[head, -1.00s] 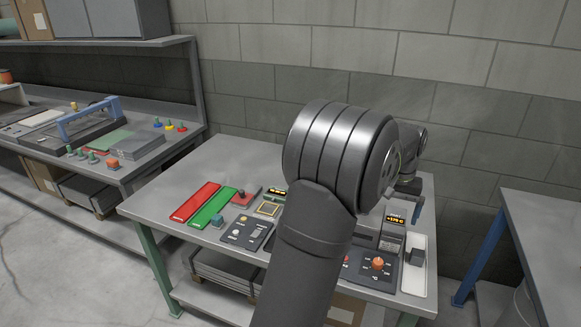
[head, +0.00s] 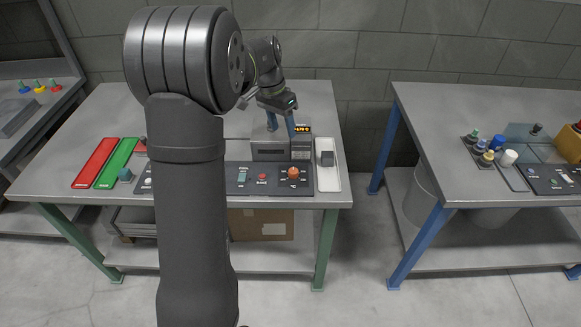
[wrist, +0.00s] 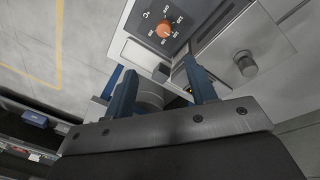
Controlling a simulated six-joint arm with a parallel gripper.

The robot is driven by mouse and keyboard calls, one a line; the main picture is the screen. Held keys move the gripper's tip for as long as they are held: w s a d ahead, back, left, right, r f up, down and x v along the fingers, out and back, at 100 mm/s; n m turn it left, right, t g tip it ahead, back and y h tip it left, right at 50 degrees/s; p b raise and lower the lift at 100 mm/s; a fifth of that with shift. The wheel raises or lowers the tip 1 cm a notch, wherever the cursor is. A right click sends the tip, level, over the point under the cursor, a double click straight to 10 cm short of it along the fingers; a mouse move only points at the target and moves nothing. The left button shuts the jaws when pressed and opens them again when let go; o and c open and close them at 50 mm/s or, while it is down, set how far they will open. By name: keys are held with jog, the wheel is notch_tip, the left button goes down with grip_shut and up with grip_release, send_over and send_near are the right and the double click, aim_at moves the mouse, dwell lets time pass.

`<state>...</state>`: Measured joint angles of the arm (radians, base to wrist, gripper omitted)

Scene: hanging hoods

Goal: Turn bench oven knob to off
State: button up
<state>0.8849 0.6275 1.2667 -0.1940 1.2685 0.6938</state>
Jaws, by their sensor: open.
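The orange knob (head: 293,173) sits on a dark dial panel (head: 272,184) at the front of the bench, with small white marks around it. The knob also shows in the wrist view (wrist: 166,29), top centre. Behind the panel stands a grey box (head: 268,151), beside a unit with a lit orange display (head: 304,130). My gripper (head: 281,126) has two blue fingers pointing down above and behind the box, apart from the knob. In the wrist view my gripper (wrist: 160,72) is open with nothing held. The knob's exact setting is too small to read.
A white tray (head: 328,182) with a dark block stands right of the panel. A red plate (head: 96,163) and a green plate (head: 117,163) lie at the left. My arm hides the bench's middle. Another bench (head: 440,110) stands right, across a gap.

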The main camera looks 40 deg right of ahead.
jog(key=w+a+m+h, duration=0.1)
jog(key=w+a+m, duration=0.1)
jog(key=m, duration=0.3)
jog(key=m+g+h, duration=0.1)
jog(key=m, duration=0.4)
send_near(293, 170)
jog(key=x, duration=0.8)
jog(key=shift+s+f, duration=0.15)
jog(key=shift+f, duration=0.2)
jog(key=shift+c, duration=0.2)
jog(key=c, duration=0.9)
